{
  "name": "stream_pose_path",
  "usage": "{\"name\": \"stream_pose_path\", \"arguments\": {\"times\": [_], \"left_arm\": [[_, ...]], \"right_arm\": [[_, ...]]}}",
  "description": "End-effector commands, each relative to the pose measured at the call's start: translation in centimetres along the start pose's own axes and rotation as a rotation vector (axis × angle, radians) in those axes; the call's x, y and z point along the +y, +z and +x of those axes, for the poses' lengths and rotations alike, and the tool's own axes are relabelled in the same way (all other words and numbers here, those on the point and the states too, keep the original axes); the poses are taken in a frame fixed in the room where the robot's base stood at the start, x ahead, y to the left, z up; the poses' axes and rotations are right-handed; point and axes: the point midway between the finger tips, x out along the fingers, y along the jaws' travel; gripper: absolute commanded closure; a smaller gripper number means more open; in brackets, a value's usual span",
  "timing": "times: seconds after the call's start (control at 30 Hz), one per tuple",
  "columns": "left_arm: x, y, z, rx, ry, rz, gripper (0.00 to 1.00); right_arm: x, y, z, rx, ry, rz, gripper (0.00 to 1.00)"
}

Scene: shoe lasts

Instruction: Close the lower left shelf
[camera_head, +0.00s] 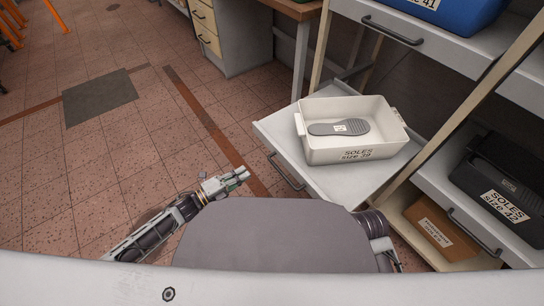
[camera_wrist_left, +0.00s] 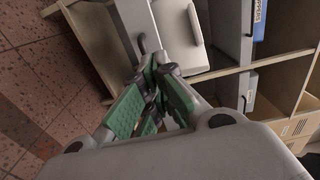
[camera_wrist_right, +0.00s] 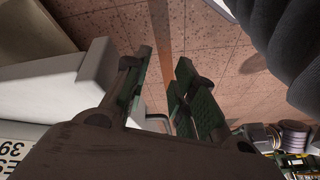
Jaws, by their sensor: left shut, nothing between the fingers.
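The lower left shelf (camera_head: 275,130) is pulled out. It is a light grey board with a dark handle (camera_head: 286,172) on its front edge. A white bin (camera_head: 312,152) labelled "SOLES size 39" stands on it, with a grey shoe sole (camera_head: 338,128) inside. My left gripper (camera_head: 240,176) is shut and empty, in front of the shelf and apart from the handle; its green fingers show in the left wrist view (camera_wrist_left: 150,98). My right gripper (camera_wrist_right: 160,75) is open and empty in the right wrist view, close to a pale wall and the bin's label. In the head view my body hides it.
An upper shelf (camera_head: 440,42) with a blue bin (camera_head: 452,12) is above. At right are a black bin (camera_head: 500,180) labelled size 42 and a cardboard box (camera_head: 440,228). A desk with drawers (camera_head: 228,35) stands behind.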

Motion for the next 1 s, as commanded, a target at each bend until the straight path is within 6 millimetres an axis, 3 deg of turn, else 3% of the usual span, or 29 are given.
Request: {"name": "stream_pose_path", "arguments": {"times": [0.37,0.73,1.0], "left_arm": [[0.1,0.1,1.2,-0.001,0.0,-0.001,1.0],[0.0,0.1,4.7,0.0,-0.002,0.0,1.0],[0.1,0.1,7.4,-0.001,-0.001,-0.001,1.0]], "right_arm": [[0.0,0.2,0.7,0.01,-0.006,0.003,0.73],[-0.2,0.0,2.4,0.056,-0.024,0.012,0.73],[-0.5,1.3,4.3,0.063,-0.041,0.026,0.73]]}}
